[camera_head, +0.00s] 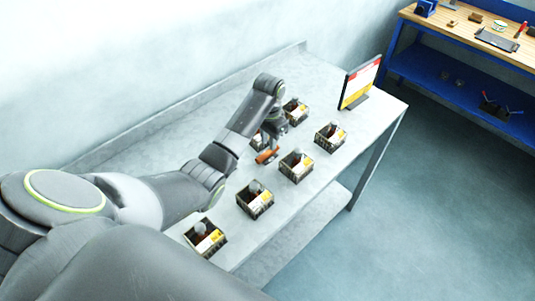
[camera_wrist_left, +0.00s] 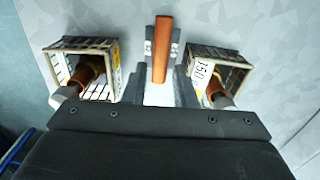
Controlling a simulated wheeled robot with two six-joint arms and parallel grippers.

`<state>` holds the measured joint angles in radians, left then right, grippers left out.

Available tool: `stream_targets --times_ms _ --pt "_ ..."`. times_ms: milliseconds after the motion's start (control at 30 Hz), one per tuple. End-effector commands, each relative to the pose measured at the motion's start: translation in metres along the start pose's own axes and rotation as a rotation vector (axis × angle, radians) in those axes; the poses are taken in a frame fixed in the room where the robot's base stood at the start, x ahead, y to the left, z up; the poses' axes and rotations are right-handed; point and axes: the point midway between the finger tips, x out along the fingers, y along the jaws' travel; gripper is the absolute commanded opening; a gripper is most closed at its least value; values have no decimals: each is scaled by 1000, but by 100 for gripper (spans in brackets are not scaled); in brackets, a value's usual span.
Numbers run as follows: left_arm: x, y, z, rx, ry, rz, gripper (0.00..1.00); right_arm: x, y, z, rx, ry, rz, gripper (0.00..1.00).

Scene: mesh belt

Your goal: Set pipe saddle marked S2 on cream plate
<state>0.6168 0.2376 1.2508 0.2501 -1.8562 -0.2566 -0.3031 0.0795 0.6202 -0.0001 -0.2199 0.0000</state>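My left gripper (camera_head: 270,146) is over the middle of the grey table, between the crates. In the left wrist view its two fingers (camera_wrist_left: 162,48) are closed on the sides of an orange-brown piece (camera_wrist_left: 161,55), seen as a narrow bar. This piece also shows in the head view (camera_head: 266,157), below the gripper and beside a crate. I cannot read any S2 mark on it, and cannot tell whether it touches the table. I cannot make out a cream plate. My right gripper is not in view.
Several dark slatted crates with labels stand on the table (camera_head: 340,66), including a front one (camera_head: 216,249) and a right one (camera_head: 341,147). Two flank the gripper in the wrist view, left (camera_wrist_left: 110,47) and right (camera_wrist_left: 215,52). A sign (camera_head: 360,82) stands at the far end. A blue workbench (camera_head: 440,72) is beyond.

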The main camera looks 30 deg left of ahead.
Motion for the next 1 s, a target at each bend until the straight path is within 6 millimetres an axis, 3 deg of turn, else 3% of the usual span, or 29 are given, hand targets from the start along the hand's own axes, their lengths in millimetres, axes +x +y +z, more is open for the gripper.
stream_targets --times_ms 167,400,867,1000 --pt "22 -1 6 -2 -6 3 25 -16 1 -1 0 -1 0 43" --pt "46 -1 5 0 -2 1 25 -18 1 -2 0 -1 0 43" --pt "48 -1 5 0 -1 0 25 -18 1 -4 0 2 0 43" --pt "49 -1 5 0 -1 0 10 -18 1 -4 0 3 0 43"
